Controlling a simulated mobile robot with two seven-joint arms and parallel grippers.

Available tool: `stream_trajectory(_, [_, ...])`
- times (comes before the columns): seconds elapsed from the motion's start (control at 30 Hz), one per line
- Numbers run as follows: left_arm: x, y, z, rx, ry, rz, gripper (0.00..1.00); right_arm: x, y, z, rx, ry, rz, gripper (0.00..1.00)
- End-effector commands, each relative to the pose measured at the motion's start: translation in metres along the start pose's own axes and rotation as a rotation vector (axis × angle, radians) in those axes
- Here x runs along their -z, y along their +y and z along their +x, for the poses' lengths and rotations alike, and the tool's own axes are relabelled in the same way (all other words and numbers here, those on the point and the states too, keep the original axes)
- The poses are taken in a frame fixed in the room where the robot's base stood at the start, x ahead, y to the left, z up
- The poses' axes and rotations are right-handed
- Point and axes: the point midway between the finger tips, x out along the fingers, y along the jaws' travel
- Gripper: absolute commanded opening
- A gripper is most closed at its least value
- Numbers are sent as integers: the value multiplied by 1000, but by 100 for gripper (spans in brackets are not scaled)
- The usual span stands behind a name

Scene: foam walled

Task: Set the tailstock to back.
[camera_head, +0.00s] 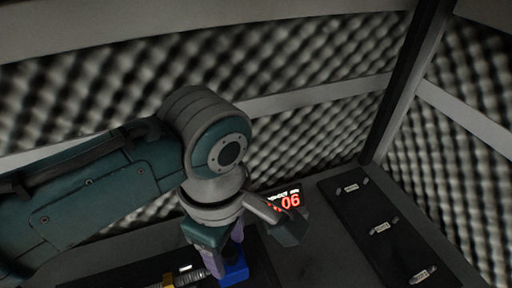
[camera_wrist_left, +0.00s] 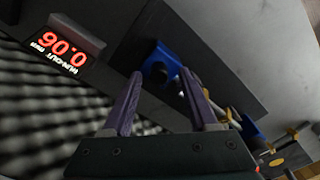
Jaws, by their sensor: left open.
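A blue block (camera_head: 235,272), which looks like the tailstock, stands at the bottom of the head view, partly hidden by my left gripper (camera_head: 222,262). In the left wrist view the blue block (camera_wrist_left: 160,63) shows just beyond and between the purple fingertips (camera_wrist_left: 162,76). The left fingers are apart and point down at the block; I cannot tell whether they touch it. A second blue block (camera_wrist_left: 252,132) stands further right in the wrist view. A threaded metal part (camera_head: 190,277) with a gold piece lies left of the fingers. My right gripper is out of view.
A runout display (camera_head: 288,200) with red digits stands behind the gripper; it also shows in the wrist view (camera_wrist_left: 60,44). A dark panel (camera_head: 365,215) with three small labelled pieces lies at the right. Foam walls (camera_head: 310,125) close off the back and right.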

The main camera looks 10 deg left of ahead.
Motion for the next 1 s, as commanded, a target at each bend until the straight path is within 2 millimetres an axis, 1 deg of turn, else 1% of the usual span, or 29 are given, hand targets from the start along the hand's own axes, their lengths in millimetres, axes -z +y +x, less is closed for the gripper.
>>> stream_trajectory(0.03, [0, 0, 6, 0, 0, 0, 59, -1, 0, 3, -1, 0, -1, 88])
stream_trajectory(0.1, [0, 0, 9, 0, 0, 0, 59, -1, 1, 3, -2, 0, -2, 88])
stream_trajectory(0.37, [0, 0, 10, -2, -1, 0, 59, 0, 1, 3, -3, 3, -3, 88])
stream_trajectory(0.47, [0, 0, 10, -2, -1, 0, 50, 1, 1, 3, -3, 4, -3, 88])
stream_trajectory(0.9, [0, 0, 10, -1, -1, 0, 0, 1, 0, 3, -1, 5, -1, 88])
stream_trajectory(1.0, [0, 0, 10, -1, -1, 0, 0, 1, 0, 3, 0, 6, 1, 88])
